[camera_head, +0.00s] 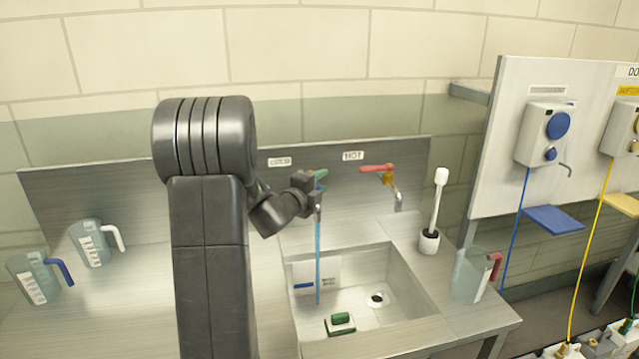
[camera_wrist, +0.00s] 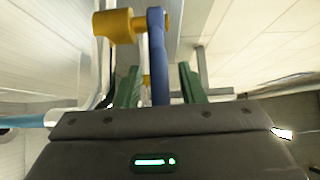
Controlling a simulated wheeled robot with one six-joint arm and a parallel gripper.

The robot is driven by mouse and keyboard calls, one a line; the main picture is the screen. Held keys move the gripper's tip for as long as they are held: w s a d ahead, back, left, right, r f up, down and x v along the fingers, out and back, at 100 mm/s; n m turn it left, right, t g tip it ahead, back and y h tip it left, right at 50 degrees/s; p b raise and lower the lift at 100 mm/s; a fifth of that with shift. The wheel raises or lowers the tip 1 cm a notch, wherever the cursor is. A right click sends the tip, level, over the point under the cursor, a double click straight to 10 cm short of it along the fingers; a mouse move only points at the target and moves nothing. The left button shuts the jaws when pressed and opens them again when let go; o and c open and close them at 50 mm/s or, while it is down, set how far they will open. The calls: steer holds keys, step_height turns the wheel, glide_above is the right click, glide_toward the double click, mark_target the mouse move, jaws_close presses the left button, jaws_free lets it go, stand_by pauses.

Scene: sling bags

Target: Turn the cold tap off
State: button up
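The cold tap is mostly hidden behind my gripper in the head view, near the COLD label (camera_head: 279,161). A blue stream of water (camera_head: 318,250) runs from it into the sink (camera_head: 405,270). In the wrist view its blue lever (camera_wrist: 158,60) stands between the two green fingers of my gripper (camera_wrist: 159,85), with a gap showing at the right finger. The tap's brass body (camera_wrist: 118,25) is beyond the fingers, and the water (camera_wrist: 25,121) shows at left. My gripper also shows in the head view (camera_head: 319,182). It is open around the lever.
The hot tap (camera_head: 380,170), with a red lever, is to the right. A brush in a holder (camera_head: 429,240) and a jug with a red handle (camera_head: 472,275) stand right of the sink. Two jugs (camera_head: 92,243) (camera_head: 35,278) stand at left. A green sponge (camera_head: 340,323) lies at the sink's front.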

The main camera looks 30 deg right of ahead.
steer(key=shift+c, duration=0.5)
jaws_close()
steer(key=shift+a+m+g+h, duration=0.15)
steer(key=shift+m+g+h, duration=0.15)
steer(key=shift+g, duration=0.1)
steer(key=m+g, duration=0.1)
steer(key=a+m+g+h+p, duration=0.1)
steer(key=g, duration=0.1)
steer(key=shift+w+a+g, duration=0.15)
steer(key=shift+w+g, duration=0.05)
steer(key=shift+g, duration=0.1)
steer(key=shift+w+a+m+g+h+b, duration=0.2)
steer(key=shift+a+m+g, duration=0.15)
steer(key=shift+m+g, duration=0.65)
steer(key=shift+w+a+m+g+h+b, duration=0.1)
steer(key=shift+a+m+g+h+b, duration=0.15)
steer(key=shift+m+g, duration=0.75)
steer(key=shift+w+a+m+g+h+b, duration=0.15)
steer(key=shift+a+m+g, duration=0.3)
steer(key=shift+g, duration=1.05)
